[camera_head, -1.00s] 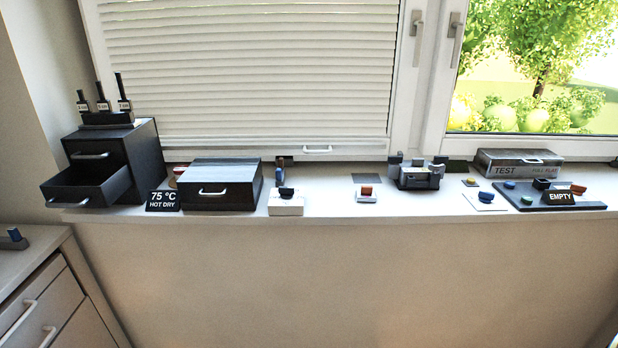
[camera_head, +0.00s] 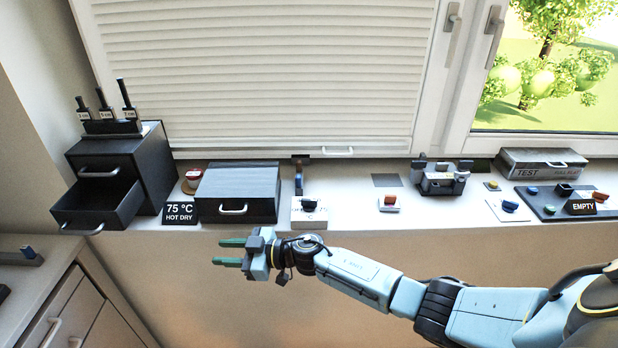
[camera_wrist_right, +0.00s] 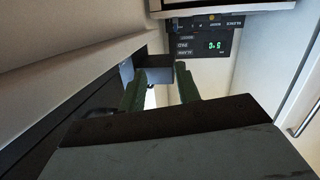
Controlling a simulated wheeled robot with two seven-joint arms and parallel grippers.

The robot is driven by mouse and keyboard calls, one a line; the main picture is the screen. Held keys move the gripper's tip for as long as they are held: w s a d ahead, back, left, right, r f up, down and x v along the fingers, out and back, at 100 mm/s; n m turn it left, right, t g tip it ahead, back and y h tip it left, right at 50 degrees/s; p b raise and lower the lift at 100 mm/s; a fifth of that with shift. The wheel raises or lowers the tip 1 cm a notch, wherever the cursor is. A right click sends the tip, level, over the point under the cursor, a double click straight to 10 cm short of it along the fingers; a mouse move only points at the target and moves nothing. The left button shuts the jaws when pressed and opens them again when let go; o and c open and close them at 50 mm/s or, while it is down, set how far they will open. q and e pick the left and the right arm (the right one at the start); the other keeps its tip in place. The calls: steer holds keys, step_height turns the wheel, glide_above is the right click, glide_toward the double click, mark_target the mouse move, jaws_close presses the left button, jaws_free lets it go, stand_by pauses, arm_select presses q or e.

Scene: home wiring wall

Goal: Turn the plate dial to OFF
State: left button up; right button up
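Several small knobs stand on the sill; I cannot tell for sure which is the plate dial. A white block with a dark knob (camera_head: 309,213) stands right of the black drawer box. A red-orange knob (camera_head: 389,201) sits on a small plate further right, and a blue knob (camera_head: 510,206) on a white plate. No OFF mark is readable. My right gripper (camera_head: 217,253) is open and empty, in front of and below the sill edge, pointing left. Its green fingers are apart in the right wrist view (camera_wrist_right: 159,72). My left gripper is out of view.
A black drawer box (camera_head: 238,190) and a "75 °C HOT DRY" sign (camera_head: 180,213) are near the gripper. A black cabinet (camera_head: 118,175) has its lower drawer open. A dark panel with green digits (camera_wrist_right: 205,40) shows in the wrist view. An "EMPTY" sign (camera_head: 582,207) stands right.

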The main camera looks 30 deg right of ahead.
step_height(320, 180, up, 8)
steer(key=a+n+g+y+p, duration=0.1)
steer(key=a+n+g, duration=0.1)
steer(key=n+g, duration=0.1)
steer(key=m+g+h+p, duration=0.3)
steer(key=m+g+h, duration=0.35)
steer(key=h, duration=0.75)
glide_toward(309, 200)
steer(key=shift+n+g, duration=0.55)
steer(key=shift+n, duration=0.2)
steer(key=f, duration=0.5)
steer(key=w+f+p, duration=0.1)
steer(key=f, duration=0.2)
steer(key=shift+d+f, duration=0.2)
steer(key=shift+f, duration=0.1)
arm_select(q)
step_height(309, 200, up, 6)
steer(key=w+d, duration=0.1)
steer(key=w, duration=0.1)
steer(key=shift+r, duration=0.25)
arm_select(e)
jaws_close()
